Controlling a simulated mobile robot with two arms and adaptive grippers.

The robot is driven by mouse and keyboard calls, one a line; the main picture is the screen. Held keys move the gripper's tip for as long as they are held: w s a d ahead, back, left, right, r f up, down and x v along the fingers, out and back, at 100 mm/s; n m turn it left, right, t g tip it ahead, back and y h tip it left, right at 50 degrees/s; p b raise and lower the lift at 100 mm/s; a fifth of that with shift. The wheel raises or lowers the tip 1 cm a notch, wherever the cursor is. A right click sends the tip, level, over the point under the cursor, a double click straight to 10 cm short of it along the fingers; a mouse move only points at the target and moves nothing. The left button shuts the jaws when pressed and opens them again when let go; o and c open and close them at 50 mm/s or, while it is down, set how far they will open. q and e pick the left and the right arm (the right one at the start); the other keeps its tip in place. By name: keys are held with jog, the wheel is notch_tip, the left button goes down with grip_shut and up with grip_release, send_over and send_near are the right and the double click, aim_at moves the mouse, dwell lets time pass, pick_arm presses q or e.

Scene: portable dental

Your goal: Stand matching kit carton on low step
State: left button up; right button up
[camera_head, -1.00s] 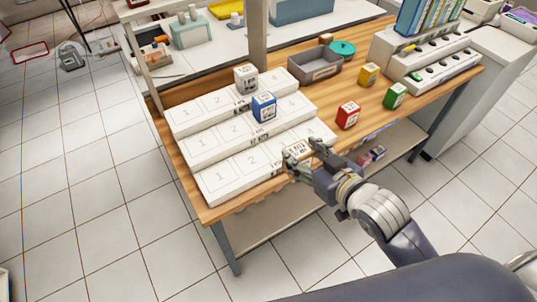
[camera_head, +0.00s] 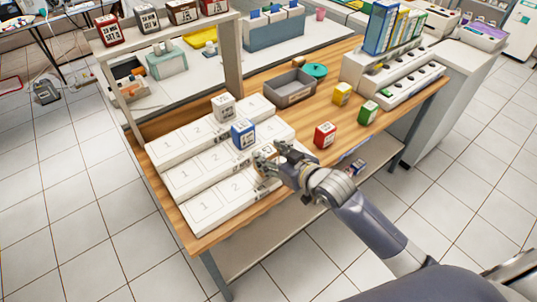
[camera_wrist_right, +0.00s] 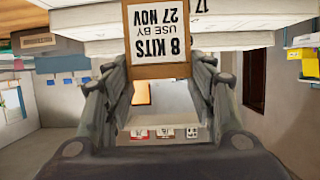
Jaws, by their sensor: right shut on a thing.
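A white three-tier step stand with printed numbers stands on the wooden table; its low front step (camera_head: 218,207) is nearest me. My right gripper (camera_head: 266,158) is over the right part of the stand, shut on a brown carton, mostly hidden by the fingers in the head view. In the right wrist view the carton (camera_wrist_right: 158,72) shows upside down between the fingers (camera_wrist_right: 158,95), its white label reading "8 KITS USE BY 27 NOV". Whether it touches the step I cannot tell. A grey carton (camera_head: 224,107) is on the top step and a blue carton (camera_head: 243,136) on the middle step.
Red (camera_head: 325,135), yellow (camera_head: 342,94) and green (camera_head: 368,112) cartons stand to the right on the table. A grey tray (camera_head: 290,88) is behind. Several cartons line a raised shelf (camera_head: 160,37) at upper left. A white slotted rack (camera_head: 395,75) stands at the right end.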

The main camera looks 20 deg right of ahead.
aim_at(274, 160)
jog(key=w, duration=0.2)
jog(key=shift+w+f, duration=0.15)
jog(key=shift+w, duration=0.2)
jog(key=shift+f+p, duration=0.5)
jog(key=shift+f, duration=1.25)
jog(key=shift+f, duration=0.1)
jog(key=o, duration=1.1)
jog(key=shift+c, duration=0.2)
jog(key=shift+s, duration=0.15)
jog(key=b+v, duration=0.1)
jog(key=v, duration=1.1)
jog(key=shift+r, duration=0.2)
